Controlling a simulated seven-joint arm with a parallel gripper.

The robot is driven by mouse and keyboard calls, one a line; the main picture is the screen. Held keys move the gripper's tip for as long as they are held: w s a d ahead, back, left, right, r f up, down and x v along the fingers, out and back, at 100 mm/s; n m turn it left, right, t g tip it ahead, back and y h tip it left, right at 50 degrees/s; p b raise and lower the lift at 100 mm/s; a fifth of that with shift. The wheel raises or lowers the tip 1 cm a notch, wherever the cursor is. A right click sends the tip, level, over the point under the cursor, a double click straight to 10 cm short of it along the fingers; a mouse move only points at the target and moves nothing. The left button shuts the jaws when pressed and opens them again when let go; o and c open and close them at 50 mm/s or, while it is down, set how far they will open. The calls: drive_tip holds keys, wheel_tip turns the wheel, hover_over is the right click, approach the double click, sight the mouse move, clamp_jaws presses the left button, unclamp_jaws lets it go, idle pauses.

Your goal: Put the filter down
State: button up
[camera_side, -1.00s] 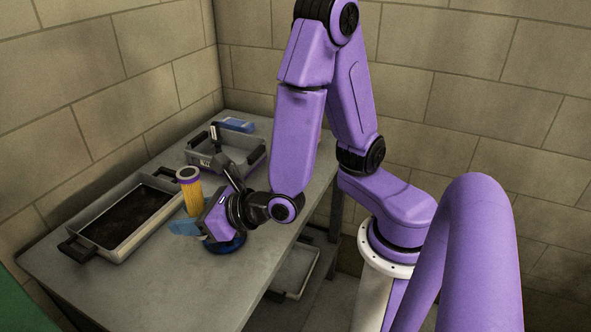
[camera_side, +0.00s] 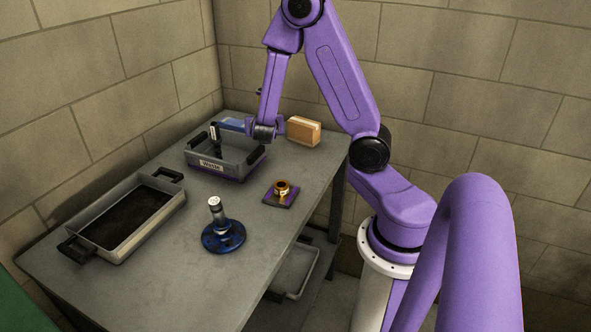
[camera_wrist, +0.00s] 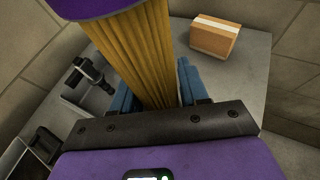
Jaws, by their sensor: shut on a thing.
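The filter (camera_wrist: 140,55) is a yellow pleated cylinder with a purple end cap, seen close up in the wrist view. It stands between the blue fingers of my gripper (camera_wrist: 155,88), which is shut on it. In the side view my gripper (camera_side: 228,126) is at the back of the bench, by the grey tray labelled Waste (camera_side: 209,165).
A long grey tray with dark contents (camera_side: 112,246) lies at left. A blue round base with a silver post (camera_side: 222,236) stands at front. A brass part (camera_side: 282,188) sits on a small dark square plate. A cardboard box (camera_side: 303,130) stands at the back right. Bench between them is clear.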

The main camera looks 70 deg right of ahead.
sight(297, 166)
drive_tip(key=s+d+m+g+h, duration=0.2)
drive_tip(key=s+d+m+g, duration=0.3)
drive_tip(key=d, duration=0.4)
drive_tip(key=shift+n+t, duration=0.5)
drive_tip(key=shift+n, duration=0.2)
drive_tip(key=shift+s+d+f, duration=0.1)
drive_tip(key=shift+s+f, duration=0.05)
drive_tip(key=shift+f, duration=3.55)
drive_tip(key=shift+s+f, duration=0.1)
drive_tip(key=shift+f, duration=3.55)
drive_tip(key=shift+f, duration=0.1)
drive_tip(key=o, duration=1.1)
